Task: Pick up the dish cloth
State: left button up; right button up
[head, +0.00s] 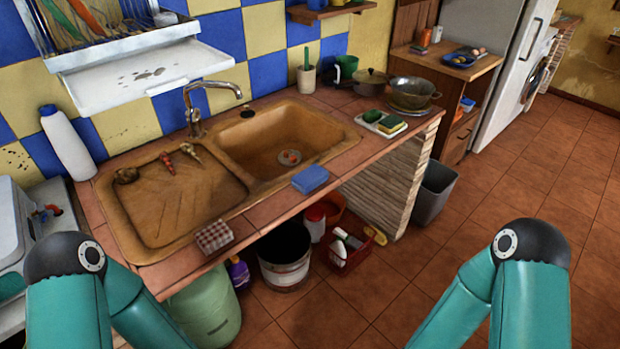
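A small folded red-and-white checked cloth (214,237) lies on the front edge of the tiled counter, left of centre, and looks like the dish cloth. A flat blue folded cloth or sponge (310,179) lies further right on the same edge, in front of the sink basin; I cannot tell which it is. My two teal arms show only as bent links at the lower left and lower right. Both grippers are outside the picture. Nothing touches the checked cloth.
The brown sink (270,140) has a drainboard with several small items. A tray with sponges (381,124) and a colander (413,92) stand at the counter's right end. Under the counter are a bucket (285,268), a red crate (347,262) and a green container (203,307). Floor at right is clear.

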aim_at(305, 181)
jog(key=z, duration=1.15)
jog(key=i, duration=0.15)
jog(key=u, duration=2.75)
jog(key=i, duration=0.15)
jog(key=u, duration=1.8)
jog(key=k, duration=1.65)
jog(key=u, duration=0.85)
jog(key=i, duration=0.1)
jog(key=z, duration=2.55)
jog(key=i, duration=0.65)
jog(key=z, duration=0.05)
